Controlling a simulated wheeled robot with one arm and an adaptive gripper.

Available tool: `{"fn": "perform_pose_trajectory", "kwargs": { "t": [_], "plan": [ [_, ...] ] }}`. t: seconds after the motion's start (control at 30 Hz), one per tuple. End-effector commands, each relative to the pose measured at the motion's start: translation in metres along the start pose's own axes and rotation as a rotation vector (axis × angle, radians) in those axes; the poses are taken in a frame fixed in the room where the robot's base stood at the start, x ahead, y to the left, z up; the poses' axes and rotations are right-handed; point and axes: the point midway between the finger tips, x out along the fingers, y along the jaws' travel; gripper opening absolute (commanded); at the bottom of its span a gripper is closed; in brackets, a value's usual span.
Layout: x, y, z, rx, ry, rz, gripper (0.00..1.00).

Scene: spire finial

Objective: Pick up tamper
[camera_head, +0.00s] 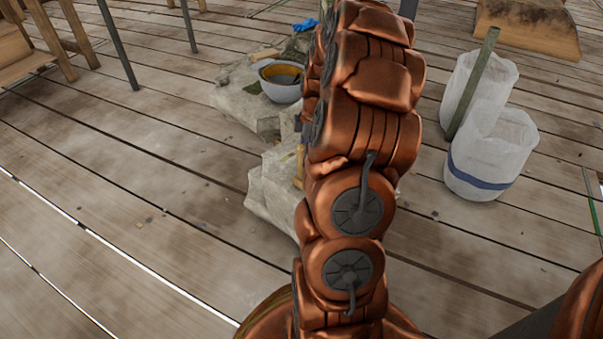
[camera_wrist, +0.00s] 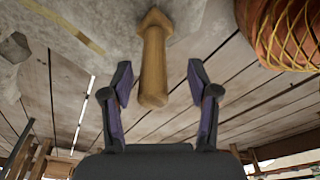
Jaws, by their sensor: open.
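The tamper, a wooden piece with a rounded handle and a wider head (camera_wrist: 153,62), is in the upper middle of the wrist view. Its handle end points toward my gripper (camera_wrist: 160,78). My gripper is open, with one dark finger on each side of the handle and visible gaps between. The fingers do not appear to touch it. In the head view a small wooden part (camera_head: 300,166), likely the tamper, shows at the left edge of my copper arm. The arm hides the rest of it and my gripper there.
A pale stone block or cloth-covered heap (camera_head: 272,190) lies on the plank floor beside the arm. A grey bowl (camera_head: 283,92) sits behind it. White sacks (camera_head: 480,160) stand at right with a post. Bare planks at left are clear.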

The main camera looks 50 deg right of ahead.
Motion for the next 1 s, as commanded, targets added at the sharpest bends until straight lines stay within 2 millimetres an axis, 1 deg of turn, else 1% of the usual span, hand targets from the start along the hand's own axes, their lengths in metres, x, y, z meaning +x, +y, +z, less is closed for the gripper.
{"fn": "perform_pose_trajectory", "kwargs": {
  "t": [0.23, 0.37, 0.43, 0.67, 1.0],
  "plan": [
    [0.031, 0.007, -0.005, -0.001, -0.003, 0.0, 0.6],
    [0.046, 0.007, -0.006, 0.001, -0.001, 0.0, 0.6],
    [0.05, 0.007, -0.006, 0.001, -0.001, 0.001, 0.6],
    [0.049, 0.007, -0.006, 0.0, -0.001, 0.001, 0.59],
    [0.049, 0.007, -0.006, 0.0, -0.001, 0.001, 0.23]
  ]
}}
